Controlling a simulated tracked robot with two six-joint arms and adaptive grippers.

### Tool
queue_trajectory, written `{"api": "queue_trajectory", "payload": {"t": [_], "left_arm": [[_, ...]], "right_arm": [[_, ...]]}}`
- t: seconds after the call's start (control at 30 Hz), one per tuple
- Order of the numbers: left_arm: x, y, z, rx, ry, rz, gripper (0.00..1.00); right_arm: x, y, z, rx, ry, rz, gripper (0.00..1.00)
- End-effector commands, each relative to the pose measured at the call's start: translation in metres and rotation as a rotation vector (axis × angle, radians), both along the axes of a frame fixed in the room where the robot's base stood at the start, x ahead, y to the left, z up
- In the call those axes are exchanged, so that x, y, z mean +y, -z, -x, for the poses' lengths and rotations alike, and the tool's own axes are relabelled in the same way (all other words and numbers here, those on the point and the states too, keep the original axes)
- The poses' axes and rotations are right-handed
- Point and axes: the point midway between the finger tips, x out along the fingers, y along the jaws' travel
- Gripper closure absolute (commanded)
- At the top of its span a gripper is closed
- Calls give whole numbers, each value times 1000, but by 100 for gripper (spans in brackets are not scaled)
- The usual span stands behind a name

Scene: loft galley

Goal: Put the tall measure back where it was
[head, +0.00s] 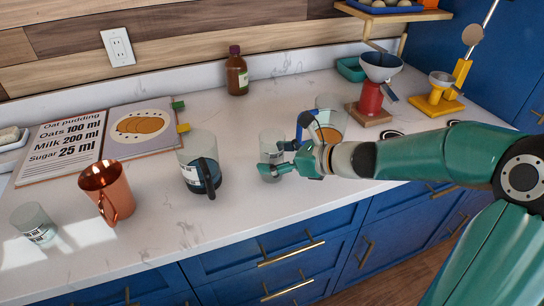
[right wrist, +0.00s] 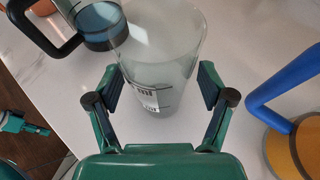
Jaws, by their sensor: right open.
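In the right wrist view the measure (right wrist: 160,62) stands just beyond and between the spread fingers of the right gripper (right wrist: 161,95). The fingers are open and I see no grip on the glass. It looks empty. My left gripper does not show in the head view.
A black-handled jug (head: 200,175) with blue liquid stands close left of the measure. A blue-handled jug (head: 329,122) with orange contents stands close right. A copper mug (head: 106,190), small glass (head: 34,224), recipe book (head: 98,138) and brown bottle (head: 236,76) are farther off. Counter behind is clear.

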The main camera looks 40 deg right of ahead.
Motion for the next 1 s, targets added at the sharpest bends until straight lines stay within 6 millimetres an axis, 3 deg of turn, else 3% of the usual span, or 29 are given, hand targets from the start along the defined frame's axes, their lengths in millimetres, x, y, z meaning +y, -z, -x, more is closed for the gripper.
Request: {"api": "queue_trajectory", "payload": {"t": [0.5, 0.7, 1.0], "left_arm": [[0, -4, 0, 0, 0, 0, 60], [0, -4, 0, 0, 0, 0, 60], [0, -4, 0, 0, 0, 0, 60]], "right_arm": [[-38, -36, 80, 1, 6, 2, 19], [-43, -42, 93, 1, 1, 1, 19], [-43, -42, 93, 2, -1, 1, 19]]}}
